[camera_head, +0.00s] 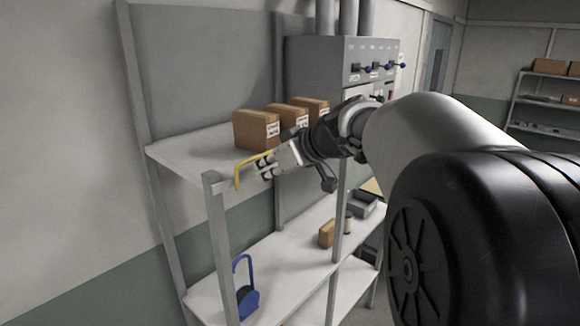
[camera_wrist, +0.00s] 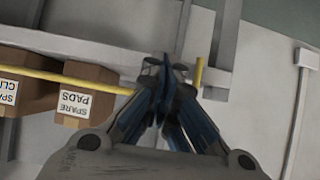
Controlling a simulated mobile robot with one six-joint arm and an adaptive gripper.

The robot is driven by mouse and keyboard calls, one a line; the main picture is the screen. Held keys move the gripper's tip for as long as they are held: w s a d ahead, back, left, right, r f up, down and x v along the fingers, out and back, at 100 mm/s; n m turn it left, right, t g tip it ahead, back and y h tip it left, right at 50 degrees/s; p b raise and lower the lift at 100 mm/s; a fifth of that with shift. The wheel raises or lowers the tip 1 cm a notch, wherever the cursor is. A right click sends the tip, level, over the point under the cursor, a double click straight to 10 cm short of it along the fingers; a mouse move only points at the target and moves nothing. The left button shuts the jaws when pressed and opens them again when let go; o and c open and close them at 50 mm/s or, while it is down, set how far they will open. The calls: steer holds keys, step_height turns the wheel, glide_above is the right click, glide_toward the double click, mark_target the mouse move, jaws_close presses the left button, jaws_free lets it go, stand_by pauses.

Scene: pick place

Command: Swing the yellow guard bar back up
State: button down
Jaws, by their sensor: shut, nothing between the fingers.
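The yellow guard bar (camera_head: 251,160) is a thin bent rod at the front left end of the upper shelf, by the grey upright post. Its long part runs back toward the boxes and a short end hangs down by the post. In the wrist view the guard bar (camera_wrist: 80,82) crosses from the left and goes out of sight behind my fingers, with a short piece showing to their right. My gripper (camera_head: 265,168) is shut and empty, right beside the bar. In the wrist view my gripper's fingertips (camera_wrist: 166,68) meet over the bar's line; I cannot tell whether they touch it.
Three brown boxes (camera_head: 256,129) stand on the upper shelf (camera_head: 190,150) behind the bar. The grey post (camera_head: 219,235) is close to my gripper. A blue-handled item (camera_head: 246,296), a small box (camera_head: 326,233) and a grey bin (camera_head: 363,204) are on the lower shelf.

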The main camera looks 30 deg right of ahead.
steer(key=s+d+r+b, duration=0.1)
steer(key=s+d+b, duration=0.2)
steer(key=s, duration=0.6)
steer(key=shift+s+d+b, duration=0.15)
steer(key=shift+s+b, duration=0.05)
steer(key=shift+b, duration=0.85)
steer(key=shift+f, duration=0.1)
